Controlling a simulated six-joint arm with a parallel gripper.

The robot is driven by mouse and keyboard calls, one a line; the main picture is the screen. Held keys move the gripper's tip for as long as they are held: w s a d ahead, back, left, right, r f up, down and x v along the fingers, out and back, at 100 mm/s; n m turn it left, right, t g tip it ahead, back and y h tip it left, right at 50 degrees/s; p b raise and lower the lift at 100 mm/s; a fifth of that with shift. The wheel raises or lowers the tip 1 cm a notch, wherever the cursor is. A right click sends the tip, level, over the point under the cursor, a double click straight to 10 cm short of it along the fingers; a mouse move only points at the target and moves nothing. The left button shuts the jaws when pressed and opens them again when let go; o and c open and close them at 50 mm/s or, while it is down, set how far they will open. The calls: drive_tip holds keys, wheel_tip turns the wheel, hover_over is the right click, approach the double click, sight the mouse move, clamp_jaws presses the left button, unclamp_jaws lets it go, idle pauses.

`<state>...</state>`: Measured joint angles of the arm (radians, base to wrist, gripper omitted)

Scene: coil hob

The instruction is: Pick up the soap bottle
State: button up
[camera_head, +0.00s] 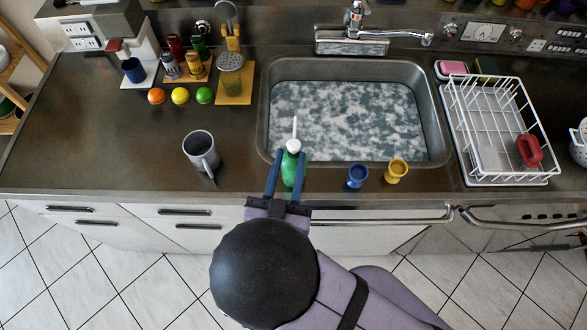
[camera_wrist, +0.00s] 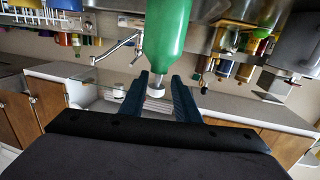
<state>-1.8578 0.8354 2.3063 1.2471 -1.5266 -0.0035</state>
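The soap bottle is green (camera_head: 291,168) with a white cap and a thin white spout that points toward the sink. It is at the counter's front edge of the sink. In the wrist view the green bottle (camera_wrist: 166,35) hangs in from the top, its white cap (camera_wrist: 157,86) lying between the fingers. My gripper (camera_head: 290,153) has its two blue fingers on either side of the bottle. In the wrist view my gripper (camera_wrist: 159,76) looks open, with gaps beside the cap.
A grey mug (camera_head: 199,150) stands to the left. A blue cup (camera_head: 357,176) and a yellow cup (camera_head: 396,171) stand close on the right. Counter left of the mug is clear.

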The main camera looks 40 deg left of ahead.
sight(294, 150)
drive_tip(key=shift+w+a+t, duration=0.15)
drive_tip(key=shift+w+a, duration=0.35)
drive_tip(key=shift+w, duration=0.3)
drive_tip(key=shift+w+a+t, duration=0.15)
drive_tip(key=shift+w+a, duration=0.3)
drive_tip(key=shift+w, duration=0.35)
clamp_jaws()
drive_tip(key=shift+r, duration=0.1)
idle(0.8)
